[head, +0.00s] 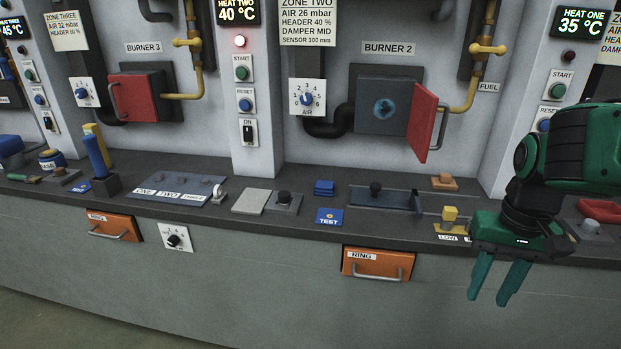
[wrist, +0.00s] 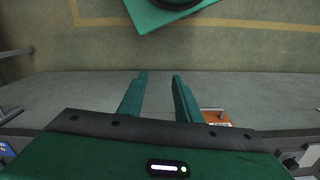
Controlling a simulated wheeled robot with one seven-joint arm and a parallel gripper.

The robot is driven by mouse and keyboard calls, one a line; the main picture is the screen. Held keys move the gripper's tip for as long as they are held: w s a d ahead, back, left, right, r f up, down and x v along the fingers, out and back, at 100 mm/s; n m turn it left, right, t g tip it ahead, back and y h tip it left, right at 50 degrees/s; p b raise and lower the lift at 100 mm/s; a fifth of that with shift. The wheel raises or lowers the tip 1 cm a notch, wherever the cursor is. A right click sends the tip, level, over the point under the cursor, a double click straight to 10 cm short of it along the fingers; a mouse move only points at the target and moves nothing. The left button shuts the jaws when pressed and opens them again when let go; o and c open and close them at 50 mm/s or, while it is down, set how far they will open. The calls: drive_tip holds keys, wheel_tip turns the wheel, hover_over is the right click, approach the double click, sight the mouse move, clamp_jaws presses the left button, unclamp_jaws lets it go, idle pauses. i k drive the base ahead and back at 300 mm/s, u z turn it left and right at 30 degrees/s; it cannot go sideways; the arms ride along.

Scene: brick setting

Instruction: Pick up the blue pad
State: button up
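A small dark blue pad (head: 324,187) lies on the dark counter, right of centre in the head view. It looks like a low block or stack. Just in front of it is a flat blue plate (head: 329,217) marked TEST. My gripper (head: 488,302) is at the right, in front of the counter edge and well right of the pad. Its two green fingers point down, apart, with nothing between them. The wrist view also shows the open fingers (wrist: 160,75) over the floor side. The pad is not clearly visible there.
An orange RING drawer (head: 378,265) is in the counter front. The red burner door (head: 423,122) stands open above.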

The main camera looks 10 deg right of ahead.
sight(322, 188)
drive_tip(key=z, duration=0.05)
drive_tip(key=i, duration=0.95)
